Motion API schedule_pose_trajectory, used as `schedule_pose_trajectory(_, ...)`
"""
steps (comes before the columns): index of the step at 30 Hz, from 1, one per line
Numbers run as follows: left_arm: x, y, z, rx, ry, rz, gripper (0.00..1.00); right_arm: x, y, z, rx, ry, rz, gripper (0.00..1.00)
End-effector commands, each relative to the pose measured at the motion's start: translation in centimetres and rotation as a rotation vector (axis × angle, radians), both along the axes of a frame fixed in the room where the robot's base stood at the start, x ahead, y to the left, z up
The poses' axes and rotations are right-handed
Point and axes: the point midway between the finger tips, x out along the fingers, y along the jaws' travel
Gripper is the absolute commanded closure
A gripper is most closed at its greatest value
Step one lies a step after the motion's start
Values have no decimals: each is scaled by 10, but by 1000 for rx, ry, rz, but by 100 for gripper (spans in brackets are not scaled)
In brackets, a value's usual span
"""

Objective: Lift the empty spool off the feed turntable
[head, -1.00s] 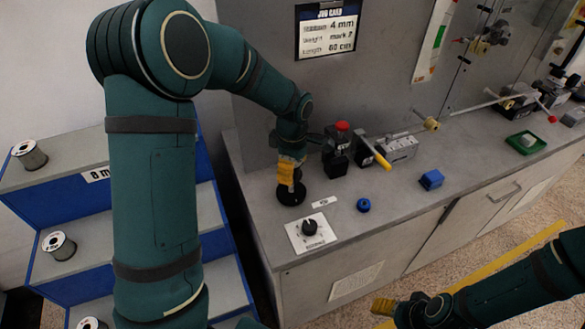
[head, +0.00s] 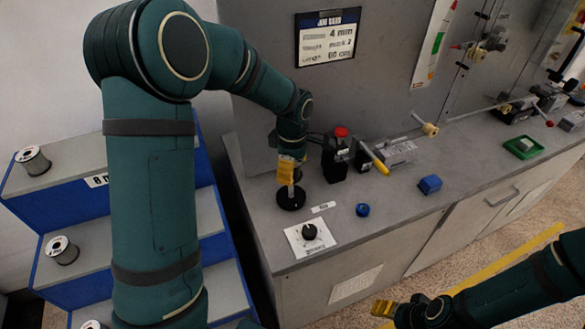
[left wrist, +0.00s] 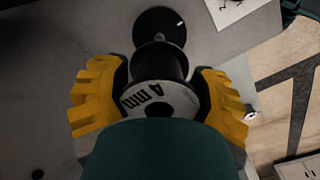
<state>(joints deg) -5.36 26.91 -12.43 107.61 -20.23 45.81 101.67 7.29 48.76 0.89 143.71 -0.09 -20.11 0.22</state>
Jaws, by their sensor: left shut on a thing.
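The feed turntable (head: 291,198) is a black disc with a short post, on the left part of the bench. It also shows in the left wrist view (left wrist: 150,20). My left gripper (head: 291,171) is directly above it, with yellow fingers pointing down. In the left wrist view the left gripper (left wrist: 160,92) is shut on the spool (left wrist: 158,98), one finger on each side. The spool has a pale, lettered end flange and a dark body; the gripper mostly hides it in the head view. I cannot tell if the post is clear of it. My right gripper (head: 383,307) is low at right, away from the bench.
Shelves (head: 85,215) at left hold wire spools.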

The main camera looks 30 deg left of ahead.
Motion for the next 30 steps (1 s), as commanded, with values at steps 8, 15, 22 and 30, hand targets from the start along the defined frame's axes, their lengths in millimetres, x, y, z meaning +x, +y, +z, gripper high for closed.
schedule_pose_trajectory(8, 0, 0, 0, 0, 0, 0, 78, 0, 0, 0, 0, 0, 0, 38)
schedule_pose_trajectory(15, 0, 0, 4, 0, -1, 0, 78, 0, 0, 3, 0, 0, 0, 38)
schedule_pose_trajectory(22, 0, 0, 17, 0, -1, 0, 78, 0, 0, 13, 0, 0, 0, 38)
schedule_pose_trajectory(30, 0, 0, 32, 0, -1, 0, 78, 0, 0, 23, 0, 0, 0, 38)
